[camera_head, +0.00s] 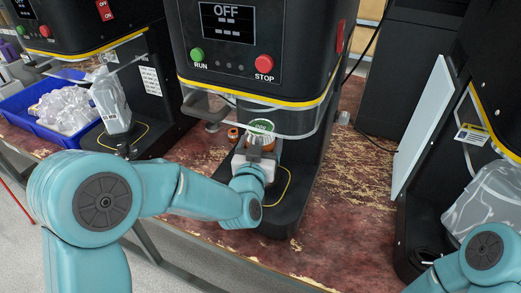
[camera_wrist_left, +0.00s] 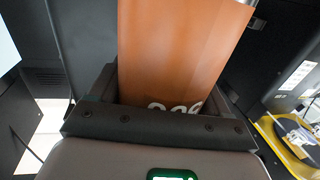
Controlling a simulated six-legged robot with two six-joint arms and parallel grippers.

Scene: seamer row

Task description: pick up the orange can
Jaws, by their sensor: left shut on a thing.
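The orange can (camera_head: 268,146) is in the head view, inside the middle machine's bay under its clear guard, with a green and white top. My left gripper (camera_head: 254,158) is shut on it from the front and hides its lower part. In the left wrist view the can's orange side (camera_wrist_left: 175,50) rises from between the jaws (camera_wrist_left: 158,100), with part of some white lettering showing. Whether the can touches the machine's base is hidden.
The middle machine (camera_head: 235,45) has a green RUN and a red STOP button and reads OFF. A blue bin (camera_head: 75,138) of clear packs stands at left. A small orange item (camera_head: 233,134) is beside the can. More machines stand either side. The worn red table (camera_head: 350,190) is bare between them.

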